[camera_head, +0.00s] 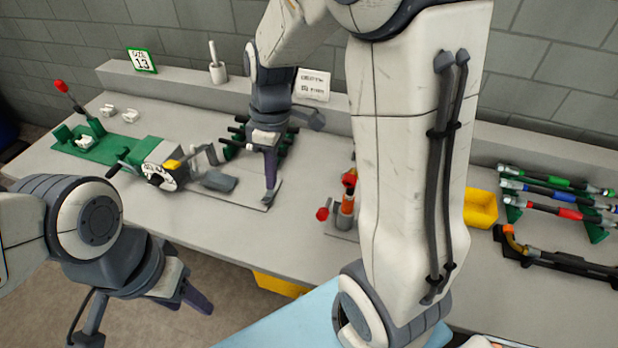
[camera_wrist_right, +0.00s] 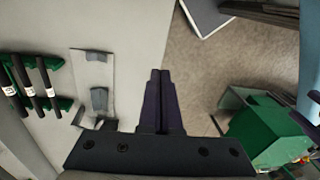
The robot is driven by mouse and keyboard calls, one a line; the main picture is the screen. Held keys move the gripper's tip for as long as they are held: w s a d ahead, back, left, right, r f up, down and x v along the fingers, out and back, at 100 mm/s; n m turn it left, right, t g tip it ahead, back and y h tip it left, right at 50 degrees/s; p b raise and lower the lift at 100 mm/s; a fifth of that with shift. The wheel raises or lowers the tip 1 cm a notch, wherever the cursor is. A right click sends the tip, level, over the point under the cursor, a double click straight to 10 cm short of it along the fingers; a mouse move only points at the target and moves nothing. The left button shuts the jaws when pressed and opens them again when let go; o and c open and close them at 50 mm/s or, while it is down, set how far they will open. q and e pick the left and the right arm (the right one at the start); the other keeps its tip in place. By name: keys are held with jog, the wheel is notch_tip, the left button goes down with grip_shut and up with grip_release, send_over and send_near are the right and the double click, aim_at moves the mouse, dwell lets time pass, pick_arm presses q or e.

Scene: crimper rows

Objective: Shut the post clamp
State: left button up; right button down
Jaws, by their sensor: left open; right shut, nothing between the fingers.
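What looks like the post clamp is an orange upright post (camera_head: 346,208) with red knobs on a small grey base; my right forearm hides part of it, and I cannot tell how its lever stands. My right gripper (camera_head: 271,185) is shut and empty, pointing down over the table near the front edge, left of that post. Its dark fingers (camera_wrist_right: 161,100) are together in the wrist view, touching nothing. My left gripper (camera_head: 197,297) is open and empty, low in front of the table's front edge.
A grey plate with grey blocks (camera_head: 219,181) lies beside my right gripper and shows in the wrist view (camera_wrist_right: 98,70). A green base (camera_head: 101,148) with a red-knobbed lever stands left. A yellow bin (camera_head: 481,208) and racks of coloured tools (camera_head: 565,209) are right.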

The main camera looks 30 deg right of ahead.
jog(key=n, duration=0.1)
send_over(320, 209)
jog(key=w+d, duration=0.3)
jog(key=w, duration=0.1)
notch_tip(320, 209, down, 4)
jog(key=shift+y, duration=0.4)
jog(key=p+x, duration=0.1)
jog(key=x, duration=0.3)
jog(key=s+p+x, duration=0.1)
jog(key=x, duration=0.3)
jog(key=s+p+x, duration=0.1)
jog(key=p+x, duration=0.1)
jog(key=x, duration=0.3)
jog(key=shift+s+d+r, duration=0.1)
jog(key=shift+s+d, duration=0.05)
jog(key=shift+s, duration=0.05)
jog(key=shift+f+b, duration=0.25)
jog(key=shift+b, duration=0.25)
jog(key=shift+s+a+f+b, duration=0.4)
jog(key=shift+a+b, duration=0.05)
jog(key=shift+b, duration=0.55)
jog(key=shift+r, duration=0.15)
